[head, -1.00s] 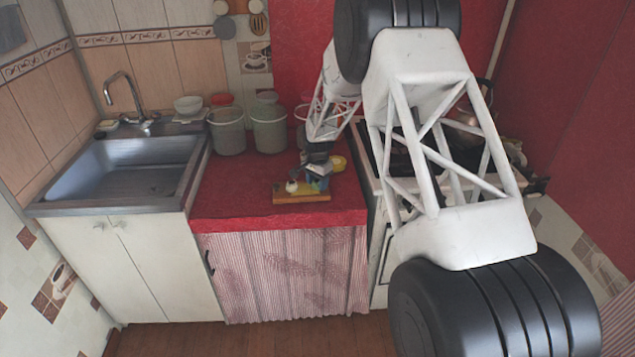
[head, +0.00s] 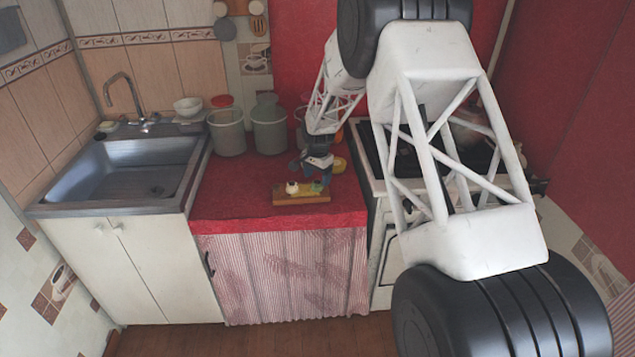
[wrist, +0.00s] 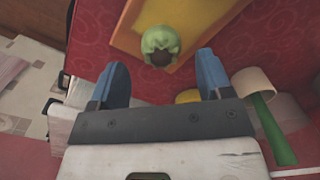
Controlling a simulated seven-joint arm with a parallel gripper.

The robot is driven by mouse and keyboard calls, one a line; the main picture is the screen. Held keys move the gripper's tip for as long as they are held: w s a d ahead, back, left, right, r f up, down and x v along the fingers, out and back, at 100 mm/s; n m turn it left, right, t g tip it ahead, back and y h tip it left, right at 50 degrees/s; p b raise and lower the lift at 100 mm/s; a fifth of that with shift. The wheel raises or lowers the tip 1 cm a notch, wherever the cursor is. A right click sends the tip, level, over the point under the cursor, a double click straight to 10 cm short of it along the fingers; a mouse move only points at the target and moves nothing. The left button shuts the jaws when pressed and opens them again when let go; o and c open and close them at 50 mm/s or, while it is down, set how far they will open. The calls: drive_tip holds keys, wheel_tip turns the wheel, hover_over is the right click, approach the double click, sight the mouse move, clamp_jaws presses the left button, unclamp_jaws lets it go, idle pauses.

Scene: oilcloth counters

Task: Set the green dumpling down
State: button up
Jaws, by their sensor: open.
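The green dumpling (wrist: 160,38) rests on the wooden board (wrist: 205,12) in the wrist view, near the board's edge, with a dark spot on the side facing me. In the head view the green dumpling (head: 316,187) is small, at the right part of the board (head: 300,199), close to a pale round item (head: 292,187). My gripper (wrist: 163,60) is open, with one blue finger on each side and the dumpling beyond the fingertips, apart from both. In the head view my gripper (head: 323,178) is just above and behind the board's right end.
A yellow bowl (head: 339,164) stands behind my gripper to the right. Two grey-green containers (head: 227,132) stand at the back of the red counter (head: 235,190). The sink (head: 130,170) is left, the stove right. The counter's left front is clear.

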sight(318, 184)
wheel_tip(318, 184, up, 9)
idle(0.4)
drive_tip(key=shift+f, duration=0.1)
idle(0.6)
drive_tip(key=s+d+r+n+t, duration=0.15)
drive_tip(key=s+d+r, duration=0.25)
drive_tip(key=s+r, duration=0.75)
drive_tip(key=s+d+r+n, duration=0.25)
drive_tip(key=s+r, duration=0.55)
drive_tip(key=s, duration=0.6)
drive_tip(key=s+d+n, duration=0.2)
drive_tip(key=s, duration=1.4)
drive_tip(key=s+d+n+t, duration=0.1)
drive_tip(key=s+d+n, duration=0.1)
drive_tip(key=s, duration=1.4)
drive_tip(key=shift+s+d+f, duration=0.25)
drive_tip(key=shift+s+d, duration=0.05)
